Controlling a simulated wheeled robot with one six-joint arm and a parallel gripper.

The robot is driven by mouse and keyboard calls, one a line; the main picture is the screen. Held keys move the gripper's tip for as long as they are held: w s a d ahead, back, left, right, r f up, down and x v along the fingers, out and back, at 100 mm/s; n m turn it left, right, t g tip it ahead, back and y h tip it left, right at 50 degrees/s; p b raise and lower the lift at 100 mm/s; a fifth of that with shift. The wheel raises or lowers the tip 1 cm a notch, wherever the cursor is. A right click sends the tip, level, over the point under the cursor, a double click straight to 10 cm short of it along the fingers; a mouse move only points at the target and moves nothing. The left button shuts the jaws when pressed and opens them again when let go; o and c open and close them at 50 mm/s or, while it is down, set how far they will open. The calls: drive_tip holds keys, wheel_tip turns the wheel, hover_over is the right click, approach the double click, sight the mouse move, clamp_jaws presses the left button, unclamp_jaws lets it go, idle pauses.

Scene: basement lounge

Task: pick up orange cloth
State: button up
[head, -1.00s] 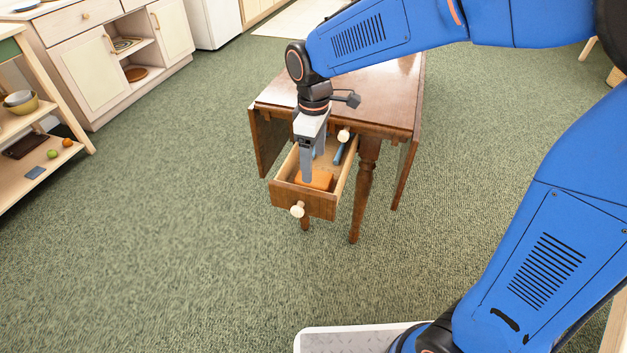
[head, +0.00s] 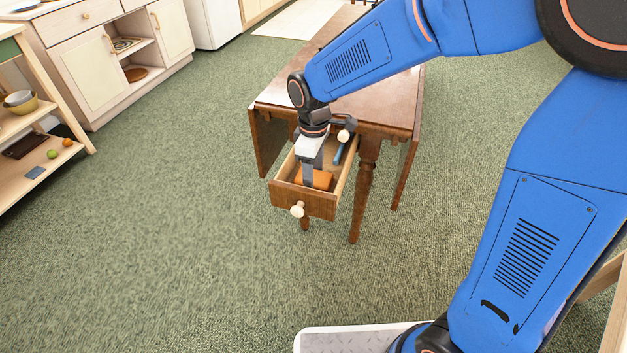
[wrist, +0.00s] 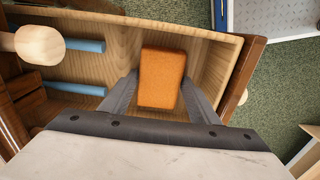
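The orange cloth (head: 323,179) is a folded block lying in the open drawer (head: 322,206) of the wooden table. In the wrist view the cloth (wrist: 161,80) lies on the drawer floor between my two fingers. My gripper (head: 307,184) points down into the drawer, and a finger hides part of the cloth in the head view. My gripper (wrist: 160,76) is open, with one finger on each side of the cloth and small gaps showing.
Blue rod-like items (wrist: 75,90) lie deeper in the drawer, beside the cloth. The drawer walls stand close around my fingers. Green carpet in front is clear.

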sight(315, 177)
drive_tip(key=c, duration=0.5)
drive_tip(key=shift+r, duration=0.15)
drive_tip(key=shift+c, duration=0.2)
wheel_tip(315, 177, up, 10)
drive_tip(key=shift+o, duration=0.7)
drive_tip(key=shift+c, duration=0.2)
drive_tip(key=shift+d, duration=0.15)
